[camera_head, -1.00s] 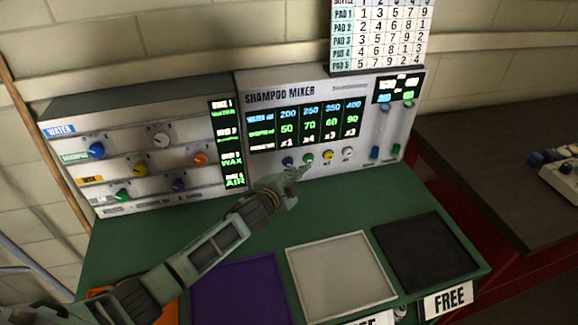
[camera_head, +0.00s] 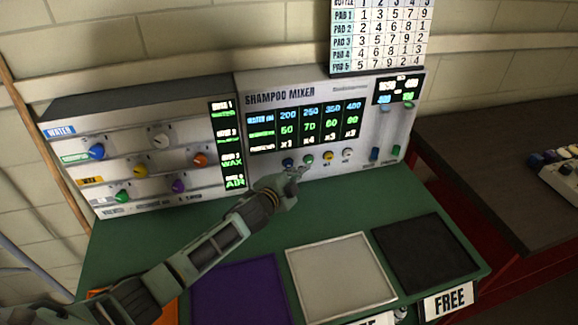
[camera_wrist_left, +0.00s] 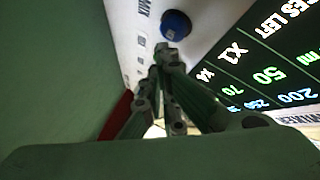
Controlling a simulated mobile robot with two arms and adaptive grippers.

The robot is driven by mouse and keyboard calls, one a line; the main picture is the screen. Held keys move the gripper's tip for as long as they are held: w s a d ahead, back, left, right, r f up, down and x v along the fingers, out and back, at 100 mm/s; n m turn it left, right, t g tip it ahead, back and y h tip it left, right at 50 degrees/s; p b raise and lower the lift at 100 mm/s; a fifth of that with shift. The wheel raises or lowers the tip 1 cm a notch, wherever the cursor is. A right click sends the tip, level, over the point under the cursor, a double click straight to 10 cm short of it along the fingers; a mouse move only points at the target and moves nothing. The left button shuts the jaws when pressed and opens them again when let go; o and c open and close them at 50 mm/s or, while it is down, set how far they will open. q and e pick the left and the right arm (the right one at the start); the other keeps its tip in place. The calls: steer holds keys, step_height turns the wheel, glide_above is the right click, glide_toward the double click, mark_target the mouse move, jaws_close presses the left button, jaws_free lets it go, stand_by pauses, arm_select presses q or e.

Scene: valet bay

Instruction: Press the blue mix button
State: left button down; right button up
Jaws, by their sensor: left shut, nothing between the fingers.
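The blue mix button (camera_head: 288,162) is the leftmost of a row of round buttons below the display of the shampoo mixer (camera_head: 340,82). In the left wrist view the blue button (camera_wrist_left: 176,25) is just beyond the fingertips, with a small gap showing in the picture. My left gripper (camera_head: 297,170) is shut and empty, in front of the panel just below and right of the blue button. Its fingertips (camera_wrist_left: 166,48) also show in the left wrist view, pointing toward the panel. I cannot tell any contact. My right gripper is not in view.
Green (camera_head: 308,159), yellow (camera_head: 327,156) and white (camera_head: 347,153) buttons sit to the right of the blue one. A knob panel (camera_head: 140,150) stands at left. Purple (camera_head: 240,292), white (camera_head: 340,272) and black (camera_head: 425,252) pads lie on the green counter (camera_head: 225,225).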

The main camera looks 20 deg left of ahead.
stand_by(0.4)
arm_select(q)
steer(key=shift+w, duration=0.15)
steer(key=shift+w+a, duration=0.2)
steer(key=shift+a, duration=0.05)
steer(key=shift+w+a, duration=0.35)
steer(key=shift+w, duration=0.15)
stand_by(1.1)
steer(key=shift+s, duration=0.1)
steer(key=shift+s+d, duration=0.55)
steer(key=shift+s, duration=0.2)
steer(key=shift+s+d+p, duration=0.45)
steer(key=shift+s+d, duration=0.3)
steer(key=shift+s, duration=0.3)
steer(key=shift+s+d+p, duration=0.45)
steer(key=shift+s+d, duration=0.25)
steer(key=shift+s, duration=0.3)
